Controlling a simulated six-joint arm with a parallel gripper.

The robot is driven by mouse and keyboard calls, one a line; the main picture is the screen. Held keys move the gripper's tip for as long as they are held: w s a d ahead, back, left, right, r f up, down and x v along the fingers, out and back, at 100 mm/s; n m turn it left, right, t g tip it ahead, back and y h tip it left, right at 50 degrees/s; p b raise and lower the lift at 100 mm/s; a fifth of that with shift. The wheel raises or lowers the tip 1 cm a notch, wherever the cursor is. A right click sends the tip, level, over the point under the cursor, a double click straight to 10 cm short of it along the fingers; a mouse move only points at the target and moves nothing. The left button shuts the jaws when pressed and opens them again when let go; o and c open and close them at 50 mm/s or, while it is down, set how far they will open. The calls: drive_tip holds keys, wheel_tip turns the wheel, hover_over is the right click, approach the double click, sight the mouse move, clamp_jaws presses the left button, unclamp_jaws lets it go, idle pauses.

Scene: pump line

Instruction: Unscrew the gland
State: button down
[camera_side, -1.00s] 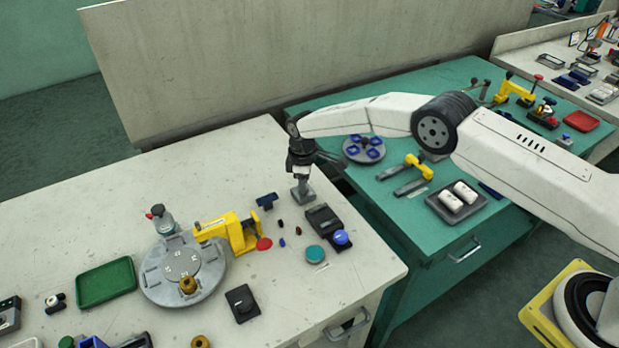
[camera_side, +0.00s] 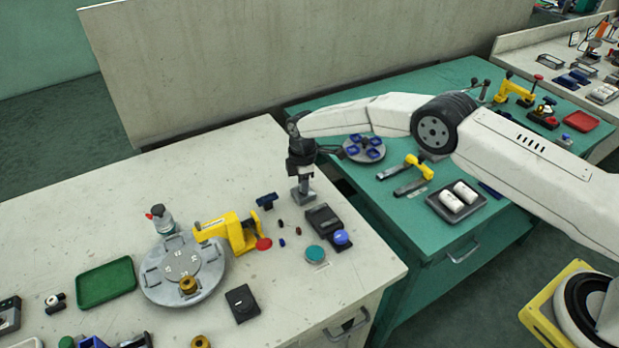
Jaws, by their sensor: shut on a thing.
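My gripper (camera_side: 301,170) points straight down near the back right edge of the pale bench. It is shut on the gland, which is small and mostly hidden by the jaws. A grey metal block-like body (camera_side: 303,194) stands upright on the bench directly under the jaws. I cannot tell from this distance how far the gland sits in the thread.
Left of my gripper are a yellow clamp (camera_side: 228,233), a round grey fixture plate (camera_side: 158,284) with a brass fitting (camera_side: 188,286), and a green tray (camera_side: 106,282). A green bench (camera_side: 430,225) stands right.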

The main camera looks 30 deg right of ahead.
drive_tip(key=n, duration=0.5)
drive_tip(key=shift+n, duration=0.9)
drive_tip(key=n, duration=0.4)
drive_tip(key=shift+n, duration=1.5)
drive_tip(key=shift+n, duration=0.3)
drive_tip(key=shift+n, duration=3.2)
